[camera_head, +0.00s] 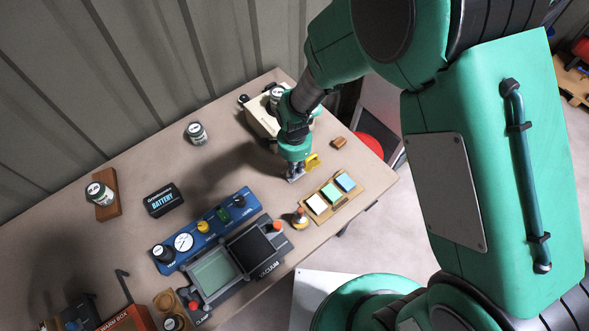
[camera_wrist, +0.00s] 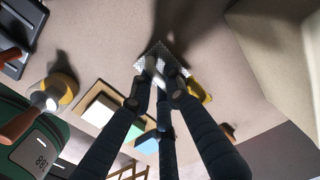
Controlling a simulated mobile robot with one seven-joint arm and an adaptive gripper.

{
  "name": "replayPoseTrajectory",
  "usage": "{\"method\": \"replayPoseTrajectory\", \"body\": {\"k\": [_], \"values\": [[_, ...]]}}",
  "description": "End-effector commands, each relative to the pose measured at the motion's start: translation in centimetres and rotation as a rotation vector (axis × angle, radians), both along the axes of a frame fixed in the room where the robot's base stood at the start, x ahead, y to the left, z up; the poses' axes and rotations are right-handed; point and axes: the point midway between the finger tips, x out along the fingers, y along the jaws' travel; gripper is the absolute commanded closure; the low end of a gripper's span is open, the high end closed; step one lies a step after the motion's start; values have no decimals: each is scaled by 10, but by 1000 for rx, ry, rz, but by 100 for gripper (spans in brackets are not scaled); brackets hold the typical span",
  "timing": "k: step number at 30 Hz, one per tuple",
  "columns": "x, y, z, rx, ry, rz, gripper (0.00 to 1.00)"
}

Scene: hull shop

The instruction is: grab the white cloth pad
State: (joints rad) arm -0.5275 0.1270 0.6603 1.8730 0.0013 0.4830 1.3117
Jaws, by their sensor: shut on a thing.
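A small grey-white woven pad, which looks like the white cloth pad (camera_wrist: 145,58), is at my fingertips in the wrist view. My gripper (camera_wrist: 160,78) is shut on it, with the fingers covering its near middle. In the head view my gripper (camera_head: 294,177) is low over the table's right part, and only a small checkered bit of the pad shows under it. I cannot tell whether the pad touches the table. A yellow item (camera_head: 312,161) lies close beside the gripper, and it also shows in the wrist view (camera_wrist: 198,90).
A wooden tray (camera_head: 344,203) with white, green and blue blocks is right of my gripper. A brass-and-wood tool (camera_head: 300,219) stands below. A cream box (camera_head: 256,113) stands behind the arm. A blue gauge panel (camera_head: 221,224) and vacuum unit (camera_head: 251,247) lie left.

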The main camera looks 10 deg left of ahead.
Motion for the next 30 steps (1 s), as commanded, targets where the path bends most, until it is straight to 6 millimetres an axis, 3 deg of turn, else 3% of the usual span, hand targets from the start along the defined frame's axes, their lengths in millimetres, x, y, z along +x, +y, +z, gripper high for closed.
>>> {"method": "replayPoseTrajectory", "body": {"k": [15,21,30], "values": [[1,1,75,1,-4,0,100],[1,0,86,0,-1,0,100],[1,0,87,0,-1,0,100]]}}
